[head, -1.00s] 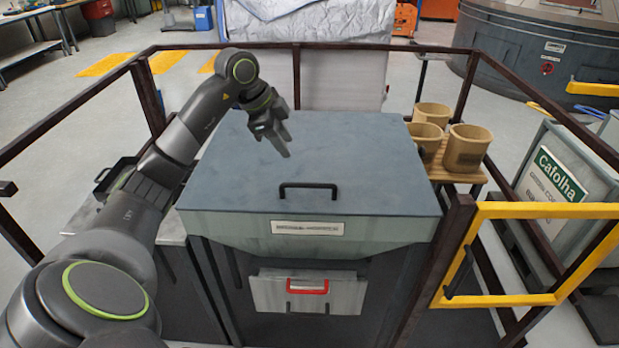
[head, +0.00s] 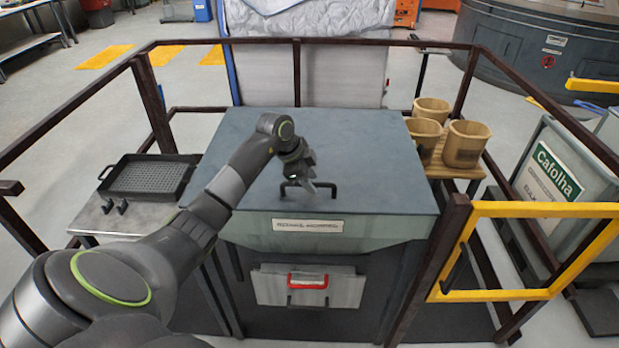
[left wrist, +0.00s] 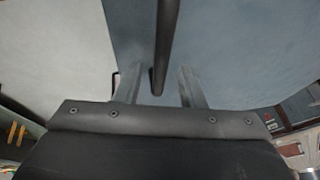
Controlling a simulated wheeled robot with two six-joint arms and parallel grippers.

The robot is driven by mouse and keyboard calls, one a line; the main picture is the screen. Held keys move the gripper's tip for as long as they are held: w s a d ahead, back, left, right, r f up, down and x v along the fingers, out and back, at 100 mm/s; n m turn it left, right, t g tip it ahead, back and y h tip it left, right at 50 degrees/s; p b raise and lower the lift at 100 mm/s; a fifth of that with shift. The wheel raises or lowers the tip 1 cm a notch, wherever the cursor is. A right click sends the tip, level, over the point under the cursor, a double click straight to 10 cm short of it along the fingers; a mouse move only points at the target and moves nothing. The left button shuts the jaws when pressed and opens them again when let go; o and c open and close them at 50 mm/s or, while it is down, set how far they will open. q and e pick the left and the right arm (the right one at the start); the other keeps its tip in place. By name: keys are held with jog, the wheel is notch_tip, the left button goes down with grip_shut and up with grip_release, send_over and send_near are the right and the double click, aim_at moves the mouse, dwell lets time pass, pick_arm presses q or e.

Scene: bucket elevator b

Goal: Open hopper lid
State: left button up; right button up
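The hopper lid (head: 340,145) is a flat blue-grey panel lying shut on the hopper (head: 370,232). Its black bar handle (head: 333,190) stands near the front edge. My left gripper (head: 310,187) is at the handle, partly covering its left and middle part. In the left wrist view the two fingers of my left gripper (left wrist: 160,90) are apart, and the dark handle bar (left wrist: 166,40) runs into the gap between them, with space visible on both sides. My right gripper is not in view.
Dark railings (head: 300,42) surround the hopper, with a yellow gate (head: 540,210) at the right. A black perforated tray (head: 150,178) lies on a side table at the left. Several tan buckets (head: 467,145) stand at the right. A red-handled panel (head: 308,281) is below the lid.

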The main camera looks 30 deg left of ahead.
pick_arm(q)
grip_shut()
